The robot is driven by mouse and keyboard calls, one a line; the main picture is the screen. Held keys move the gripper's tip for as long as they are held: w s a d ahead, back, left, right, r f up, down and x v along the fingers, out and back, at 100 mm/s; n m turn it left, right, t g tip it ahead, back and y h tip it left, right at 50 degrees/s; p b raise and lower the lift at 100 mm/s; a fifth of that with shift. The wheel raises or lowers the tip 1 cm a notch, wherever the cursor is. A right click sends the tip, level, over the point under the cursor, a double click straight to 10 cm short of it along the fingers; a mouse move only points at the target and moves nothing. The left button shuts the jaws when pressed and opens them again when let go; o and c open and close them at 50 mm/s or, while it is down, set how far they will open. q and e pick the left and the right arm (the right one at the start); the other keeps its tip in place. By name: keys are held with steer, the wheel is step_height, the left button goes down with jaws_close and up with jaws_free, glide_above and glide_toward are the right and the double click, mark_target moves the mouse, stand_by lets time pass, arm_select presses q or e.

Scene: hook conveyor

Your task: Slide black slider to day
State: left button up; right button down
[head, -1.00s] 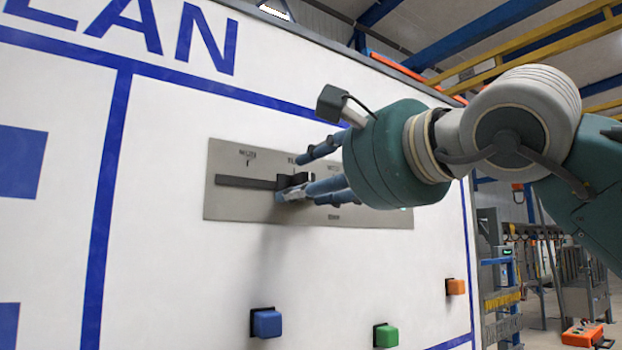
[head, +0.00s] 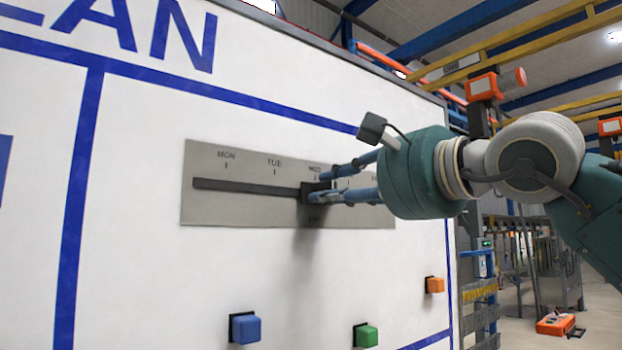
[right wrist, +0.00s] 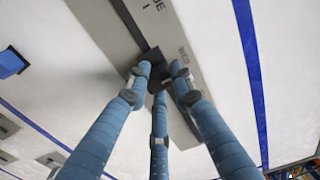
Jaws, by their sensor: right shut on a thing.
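A grey metal plate (head: 215,210) on the white board has a dark horizontal slot (head: 245,188) and the labels MON, TUE and WED above it; further labels to the right are hidden by my gripper. The black slider (head: 308,192) sits in the slot just below the WED mark. My right gripper (head: 317,189) comes in from the right and is shut on the slider. In the right wrist view the blue fingers close around the black slider (right wrist: 152,54), beside the WED label. My left gripper is not in view.
Below the plate, a blue block (head: 244,329), a green block (head: 366,336) and an orange block (head: 434,285) stick out from the board. The board's right edge lies beyond my gripper. The board's surface around the plate is otherwise flat.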

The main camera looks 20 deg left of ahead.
steer(key=shift+a+f, duration=0.15)
steer(key=shift+f, duration=0.2)
steer(key=c, duration=1.6)
jaws_free()
steer(key=shift+c, duration=0.2)
steer(key=shift+o, duration=1.2)
steer(key=shift+d+r, duration=0.1)
steer(key=shift+d, duration=0.1)
steer(key=v, duration=1.2)
